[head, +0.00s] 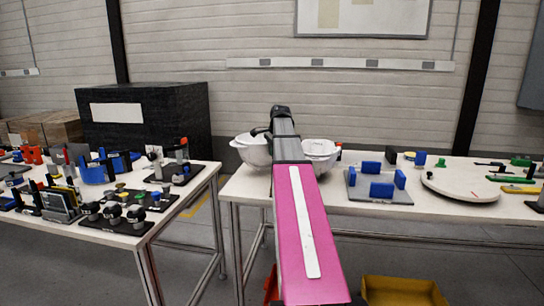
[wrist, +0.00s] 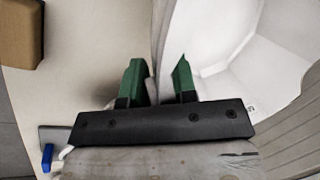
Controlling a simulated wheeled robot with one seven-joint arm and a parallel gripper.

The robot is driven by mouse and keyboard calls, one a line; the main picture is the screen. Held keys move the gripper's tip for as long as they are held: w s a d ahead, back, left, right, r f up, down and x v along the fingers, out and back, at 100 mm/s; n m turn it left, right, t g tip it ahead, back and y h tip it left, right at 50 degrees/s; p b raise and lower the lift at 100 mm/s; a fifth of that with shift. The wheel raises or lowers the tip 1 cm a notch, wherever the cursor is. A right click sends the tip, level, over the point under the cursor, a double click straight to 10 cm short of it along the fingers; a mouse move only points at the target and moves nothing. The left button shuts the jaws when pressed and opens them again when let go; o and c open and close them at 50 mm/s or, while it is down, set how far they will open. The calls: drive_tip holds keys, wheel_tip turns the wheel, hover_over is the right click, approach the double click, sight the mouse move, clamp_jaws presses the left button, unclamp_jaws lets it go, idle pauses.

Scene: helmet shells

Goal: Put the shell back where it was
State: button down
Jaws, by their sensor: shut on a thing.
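Two white, bowl-like shells stand at the left end of the right-hand table in the head view: a left shell (head: 252,153) and a right shell (head: 320,158). My arm passes between them and partly covers both. In the wrist view, my gripper (wrist: 158,80) has its green fingers on either side of the thin wall of a white shell (wrist: 228,70), shut on it. The shell's hollow inside opens to the right. I cannot tell which of the two shells this is, or whether it touches the table.
The right-hand table (head: 450,225) also carries a grey plate with blue blocks (head: 377,186) and a round white board (head: 460,184). A crowded table (head: 140,233) stands to the left, across a gap. A yellow bin (head: 403,290) is on the floor.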

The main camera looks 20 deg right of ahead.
drive_tip(key=shift+f, duration=1.15)
drive_tip(key=c, duration=0.9)
unclamp_jaws()
drive_tip(key=shift+f, duration=0.1)
drive_tip(key=v, duration=1.2)
